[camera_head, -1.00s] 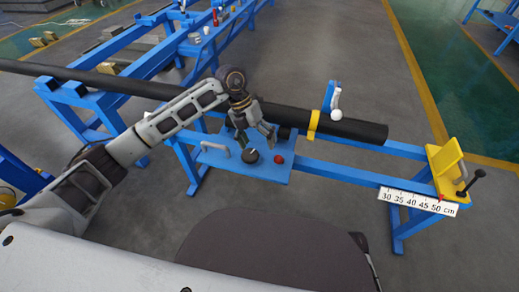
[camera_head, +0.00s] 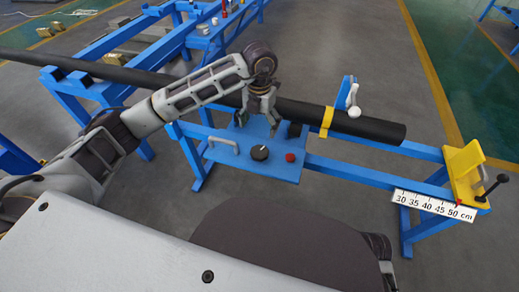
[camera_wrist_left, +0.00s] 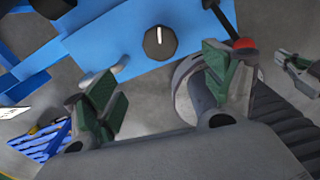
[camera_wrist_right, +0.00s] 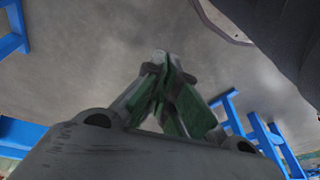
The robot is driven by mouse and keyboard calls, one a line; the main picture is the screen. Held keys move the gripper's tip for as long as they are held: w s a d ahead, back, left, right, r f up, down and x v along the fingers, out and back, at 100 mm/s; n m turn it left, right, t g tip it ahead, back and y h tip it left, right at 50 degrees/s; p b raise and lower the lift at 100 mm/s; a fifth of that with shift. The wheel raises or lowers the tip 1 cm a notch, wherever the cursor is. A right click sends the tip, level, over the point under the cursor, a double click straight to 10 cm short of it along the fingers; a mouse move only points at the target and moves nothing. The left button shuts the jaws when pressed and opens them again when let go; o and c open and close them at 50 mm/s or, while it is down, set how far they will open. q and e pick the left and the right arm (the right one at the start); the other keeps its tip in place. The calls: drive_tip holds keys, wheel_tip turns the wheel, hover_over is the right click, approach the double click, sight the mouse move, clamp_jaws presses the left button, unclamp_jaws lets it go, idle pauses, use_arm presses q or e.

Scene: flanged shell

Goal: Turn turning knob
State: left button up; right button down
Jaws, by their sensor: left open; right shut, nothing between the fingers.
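The turning knob (camera_head: 260,152) is a round black knob with a white pointer mark, on a blue panel (camera_head: 281,173). It also shows clear of the fingers in the left wrist view (camera_wrist_left: 160,42), its mark about vertical there. My left gripper (camera_head: 257,123) is open and empty, fingers pointing down, just beyond the knob in the head view. In the left wrist view its two green-padded fingers (camera_wrist_left: 165,88) are spread wide, apart from the knob. My right gripper (camera_wrist_right: 161,68) is shut and empty over the grey floor in its wrist view.
A red button (camera_head: 290,157) sits right of the knob and a grey handle (camera_head: 222,145) left of it. A long black pipe (camera_head: 367,126) with a yellow band runs behind the panel. A yellow end stop (camera_head: 463,172) and a scale (camera_head: 432,205) stand at the right.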

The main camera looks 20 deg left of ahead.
sight(259, 151)
use_arm(q)
wheel_tip(259, 151, down, 12)
drive_tip(key=b, duration=0.3)
drive_tip(key=shift+f, duration=0.7)
use_arm(e)
drive_tip(key=shift+s+a+r+t+y, duration=0.1)
drive_tip(key=shift+a+r+t+y, duration=0.1)
drive_tip(key=shift+r, duration=0.55)
drive_tip(key=shift+s+a+r+t+y, duration=0.1)
drive_tip(key=shift+a+r+t, duration=0.1)
drive_tip(key=shift+r, duration=0.5)
use_arm(q)
drive_tip(key=c, duration=1)
use_arm(e)
drive_tip(key=shift+w+a+r, duration=0.1)
drive_tip(key=shift+w+r, duration=0.15)
drive_tip(key=shift+w, duration=0.2)
